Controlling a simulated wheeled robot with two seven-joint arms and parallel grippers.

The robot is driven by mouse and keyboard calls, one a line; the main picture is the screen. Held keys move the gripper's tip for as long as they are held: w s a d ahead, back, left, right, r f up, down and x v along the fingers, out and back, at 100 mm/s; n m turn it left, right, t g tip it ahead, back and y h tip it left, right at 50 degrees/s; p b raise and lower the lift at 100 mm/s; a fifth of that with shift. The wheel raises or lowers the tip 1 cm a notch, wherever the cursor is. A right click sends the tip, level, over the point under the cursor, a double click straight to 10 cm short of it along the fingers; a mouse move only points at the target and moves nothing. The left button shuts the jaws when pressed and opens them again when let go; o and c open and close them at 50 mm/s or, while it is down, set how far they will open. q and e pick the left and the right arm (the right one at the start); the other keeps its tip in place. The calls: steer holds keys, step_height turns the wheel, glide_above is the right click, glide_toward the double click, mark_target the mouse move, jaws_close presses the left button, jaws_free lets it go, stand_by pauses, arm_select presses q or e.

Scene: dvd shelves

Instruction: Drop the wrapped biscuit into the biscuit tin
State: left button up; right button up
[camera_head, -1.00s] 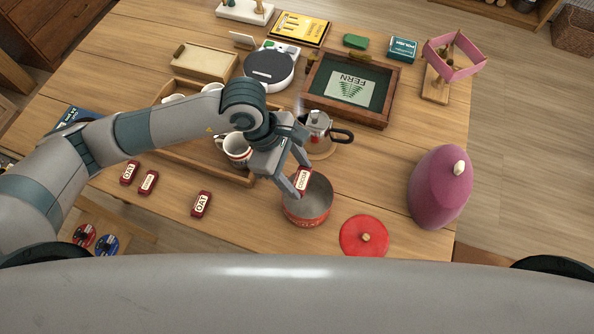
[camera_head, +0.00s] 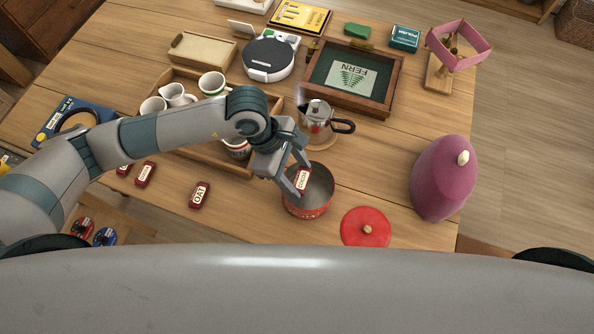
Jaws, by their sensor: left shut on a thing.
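My left gripper (camera_head: 301,180) is shut on a small red wrapped biscuit (camera_head: 302,181) with a white label. The biscuit is held at a tilt over the mouth of the open red biscuit tin (camera_head: 307,211). Its height above the tin floor is hard to tell from here. The grey inside of the tin looks empty beside the biscuit. The round red lid (camera_head: 366,228) with a wooden knob lies on the table, right of the tin. My right gripper is not in view.
Several more red biscuits lie to the left, including an OAT one (camera_head: 199,195). A moka pot (camera_head: 316,122) stands close behind the tin. A wooden tray (camera_head: 196,81) with mugs lies under my left arm. A purple cosy-like object (camera_head: 443,178) stands at right.

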arm_select(q)
steer(key=o, duration=1.1)
steer(key=shift+r, duration=0.1)
steer(key=b+v, duration=0.5)
steer(key=v, duration=1.2)
steer(key=shift+s+r, duration=0.1)
steer(key=shift+r, duration=0.05)
